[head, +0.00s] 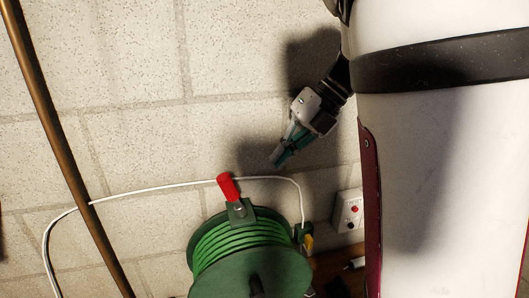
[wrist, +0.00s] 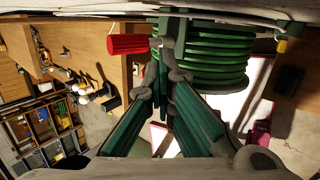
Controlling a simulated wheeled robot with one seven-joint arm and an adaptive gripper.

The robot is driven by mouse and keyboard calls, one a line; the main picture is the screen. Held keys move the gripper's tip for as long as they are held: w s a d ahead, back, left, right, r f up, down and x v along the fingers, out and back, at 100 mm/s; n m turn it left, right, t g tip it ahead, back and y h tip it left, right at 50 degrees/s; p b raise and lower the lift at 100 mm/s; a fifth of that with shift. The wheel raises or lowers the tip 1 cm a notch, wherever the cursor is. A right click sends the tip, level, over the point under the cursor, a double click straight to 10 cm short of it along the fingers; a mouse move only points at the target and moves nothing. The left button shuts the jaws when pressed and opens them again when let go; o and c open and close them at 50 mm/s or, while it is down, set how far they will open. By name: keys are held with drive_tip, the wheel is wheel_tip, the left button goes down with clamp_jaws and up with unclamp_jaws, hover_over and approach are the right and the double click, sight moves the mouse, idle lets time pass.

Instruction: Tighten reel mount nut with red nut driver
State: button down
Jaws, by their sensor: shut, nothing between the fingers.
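The red nut driver (head: 228,187) stands tilted at the top of the green hose reel (head: 250,274), with its lower end at the dark green mount bracket (head: 239,212). The mount nut is too small to tell apart there. My gripper (head: 277,160) is shut and empty, up and to the right of the driver, apart from it in the head view. In the wrist view the red driver handle (wrist: 127,44) lies left of my fingertips (wrist: 165,50), and the reel (wrist: 212,68) is behind and to the right of them.
A white cord (head: 150,188) arches along the block wall behind the driver. A brown pipe (head: 62,140) slants down at the left. A wall box with a red button (head: 348,210) is at the right. In the wrist view a shelf with bins (wrist: 45,130) stands at the lower left.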

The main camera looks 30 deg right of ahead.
drive_tip(key=shift+s+a, duration=0.15)
drive_tip(key=shift+s, duration=0.1)
drive_tip(key=shift+r, duration=0.1)
drive_tip(key=shift+a+r+p, duration=0.1)
drive_tip(key=shift+r+p, duration=0.45)
drive_tip(key=shift+r, duration=0.4)
